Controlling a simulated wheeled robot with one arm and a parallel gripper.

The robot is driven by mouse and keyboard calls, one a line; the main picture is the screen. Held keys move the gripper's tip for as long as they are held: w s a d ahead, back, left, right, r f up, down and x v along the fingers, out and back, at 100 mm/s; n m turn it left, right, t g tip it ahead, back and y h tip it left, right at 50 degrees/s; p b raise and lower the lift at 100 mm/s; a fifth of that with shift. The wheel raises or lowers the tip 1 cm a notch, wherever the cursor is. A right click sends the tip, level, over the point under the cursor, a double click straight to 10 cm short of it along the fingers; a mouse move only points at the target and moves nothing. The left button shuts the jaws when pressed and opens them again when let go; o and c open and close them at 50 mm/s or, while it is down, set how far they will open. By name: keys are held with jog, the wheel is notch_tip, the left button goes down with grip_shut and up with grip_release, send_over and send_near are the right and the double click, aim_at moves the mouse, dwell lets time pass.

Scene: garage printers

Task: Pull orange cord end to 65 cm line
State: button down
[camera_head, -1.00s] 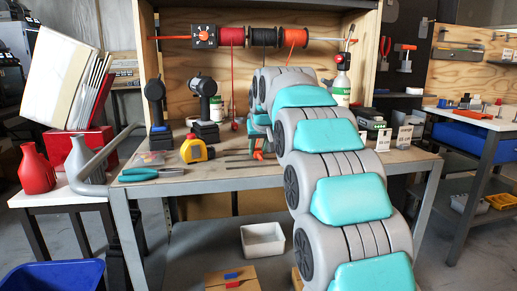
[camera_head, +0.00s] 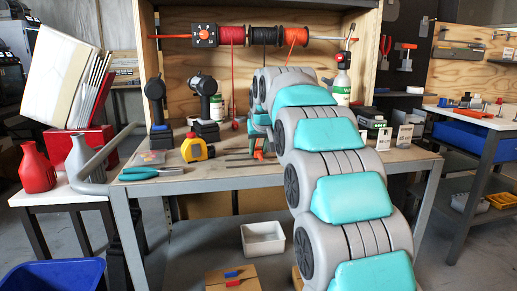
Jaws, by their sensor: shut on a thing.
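The orange cord spool (camera_head: 295,36) hangs on the rod at the right of the spool row. Its orange cord (camera_head: 288,60) runs down and slightly left until my arm hides it. A small orange piece, apparently the orange cord end (camera_head: 258,155), shows just above the bench beside my arm. My gripper (camera_head: 254,143) is shut at this orange end, mostly hidden behind my arm links; the jaws themselves are hard to make out. Several dark lines (camera_head: 238,160) lie on the bench left of it; no 65 cm label is readable.
The bench (camera_head: 215,178) carries teal pliers (camera_head: 152,173), a yellow tape measure (camera_head: 196,148) and two drills (camera_head: 205,100) at left. Small boxes and cards (camera_head: 404,137) stand at right. The front middle of the bench is fairly clear.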

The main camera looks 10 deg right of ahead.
jog(key=shift+f, duration=0.15)
jog(key=c, duration=0.5)
grip_release()
jog(key=v, duration=0.7)
jog(key=shift+w+b, duration=0.1)
jog(key=shift+b, duration=0.25)
jog(key=shift+s, duration=0.35)
jog(key=s+f+g, duration=0.3)
jog(key=s+f, duration=0.6)
jog(key=s, duration=0.7)
jog(key=s+f+g, duration=0.3)
jog(key=s+f, duration=0.7)
jog(key=s, duration=0.7)
jog(key=s+f+g, duration=0.3)
jog(key=s+f, duration=0.7)
jog(key=s, duration=0.7)
jog(key=shift+f+g, duration=0.25)
jog(key=shift+g, duration=0.05)
